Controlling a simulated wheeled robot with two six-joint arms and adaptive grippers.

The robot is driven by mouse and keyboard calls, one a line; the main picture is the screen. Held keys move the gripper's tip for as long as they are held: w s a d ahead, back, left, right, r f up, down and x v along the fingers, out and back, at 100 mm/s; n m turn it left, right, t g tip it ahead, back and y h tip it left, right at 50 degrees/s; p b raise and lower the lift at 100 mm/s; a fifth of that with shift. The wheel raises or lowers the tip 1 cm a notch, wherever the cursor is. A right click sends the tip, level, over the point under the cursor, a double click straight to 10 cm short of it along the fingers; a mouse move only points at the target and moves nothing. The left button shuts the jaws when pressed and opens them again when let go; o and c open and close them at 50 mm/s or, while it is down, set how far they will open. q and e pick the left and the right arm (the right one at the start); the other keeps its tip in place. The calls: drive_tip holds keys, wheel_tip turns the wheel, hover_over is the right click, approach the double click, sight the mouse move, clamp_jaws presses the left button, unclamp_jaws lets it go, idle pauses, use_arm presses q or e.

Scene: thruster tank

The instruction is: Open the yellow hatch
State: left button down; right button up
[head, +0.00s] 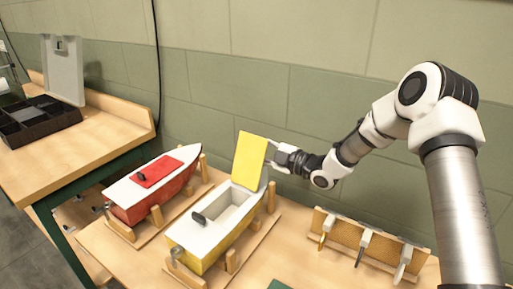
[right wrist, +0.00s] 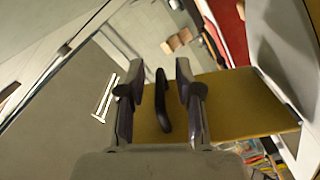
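The yellow hatch (head: 249,160) stands raised, close to upright, at the far end of the opening in the white deck of the yellow boat (head: 198,239). The boat's compartment (head: 221,214) is uncovered. My right gripper (head: 272,155) is at the right side of the hatch. In the right wrist view the hatch (right wrist: 240,104) lies beyond my open right fingers (right wrist: 156,82). Its black handle (right wrist: 162,100) is between the fingers, with gaps on both sides. My left gripper is not in view.
A red boat (head: 153,186) with its red hatch (head: 157,171) closed stands left of the yellow boat. A rack with several propellers (head: 365,246) stands at the right. A black tray (head: 38,120) is on the left bench. The wall is close behind.

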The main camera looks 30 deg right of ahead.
drive_tip(key=shift+s+r, duration=0.1)
drive_tip(key=shift+s, duration=0.05)
clamp_jaws()
drive_tip(key=shift+s+a+r+n+b, duration=0.2)
drive_tip(key=shift+a+r+n+b, duration=0.05)
drive_tip(key=shift+a+n+b, duration=0.3)
drive_tip(key=shift+a+r, duration=0.15)
drive_tip(key=shift+r, duration=0.1)
idle(0.6)
